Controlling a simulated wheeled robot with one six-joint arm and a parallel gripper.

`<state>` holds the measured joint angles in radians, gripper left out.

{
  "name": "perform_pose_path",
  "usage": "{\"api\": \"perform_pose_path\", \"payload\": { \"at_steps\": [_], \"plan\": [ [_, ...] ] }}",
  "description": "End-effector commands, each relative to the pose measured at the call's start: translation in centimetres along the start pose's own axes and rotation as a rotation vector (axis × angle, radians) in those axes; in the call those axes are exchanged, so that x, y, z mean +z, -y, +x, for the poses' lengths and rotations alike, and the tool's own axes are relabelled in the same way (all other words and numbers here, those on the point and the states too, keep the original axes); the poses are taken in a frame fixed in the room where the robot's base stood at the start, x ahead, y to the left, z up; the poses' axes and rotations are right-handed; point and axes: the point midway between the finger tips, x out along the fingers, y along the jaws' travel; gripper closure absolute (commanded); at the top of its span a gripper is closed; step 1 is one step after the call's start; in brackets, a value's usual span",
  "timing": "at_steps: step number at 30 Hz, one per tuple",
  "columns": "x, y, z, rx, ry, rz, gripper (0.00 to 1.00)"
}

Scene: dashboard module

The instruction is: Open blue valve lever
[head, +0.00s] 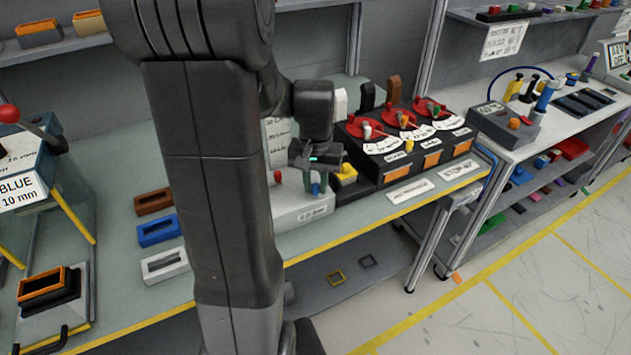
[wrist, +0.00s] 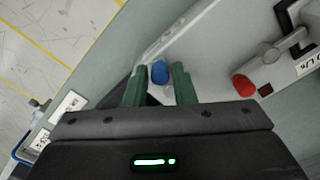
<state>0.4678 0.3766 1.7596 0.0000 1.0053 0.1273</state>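The blue valve lever's round blue tip (wrist: 160,72) shows in the wrist view between the green fingertips of my gripper (wrist: 159,82). A narrow gap seems to lie on each side of the tip, so the gripper looks open around it. The rest of the lever is hidden. In the head view my gripper (head: 315,176) points down over the white valve box (head: 305,208), with the blue lever (head: 315,188) at its fingertips. A red-tipped lever (wrist: 245,86) stands to the right in the wrist view; it is left of my gripper (head: 277,176) in the head view.
A black panel with red dials (head: 400,125) and a yellow emergency-type button (head: 346,172) stand right of the valve box. Brown, blue and white frames (head: 158,231) lie to the left on the table. The table's yellow front edge (head: 380,228) is close.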

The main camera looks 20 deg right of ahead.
Motion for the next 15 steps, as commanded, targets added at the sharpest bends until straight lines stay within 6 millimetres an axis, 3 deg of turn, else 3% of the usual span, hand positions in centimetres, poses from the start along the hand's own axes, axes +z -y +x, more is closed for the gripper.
{"api": "perform_pose_path", "payload": {
  "at_steps": [1,3,10,15],
  "plan": [
    [0.00,0.00,-0.01,0.000,0.000,0.000,0.86],
    [0.00,0.00,-0.02,0.000,0.000,0.000,1.00],
    [-0.06,-0.16,-0.04,0.000,0.000,-0.032,1.00],
    [-0.29,-0.68,-0.06,0.000,0.000,-0.164,1.00]
  ]
}}
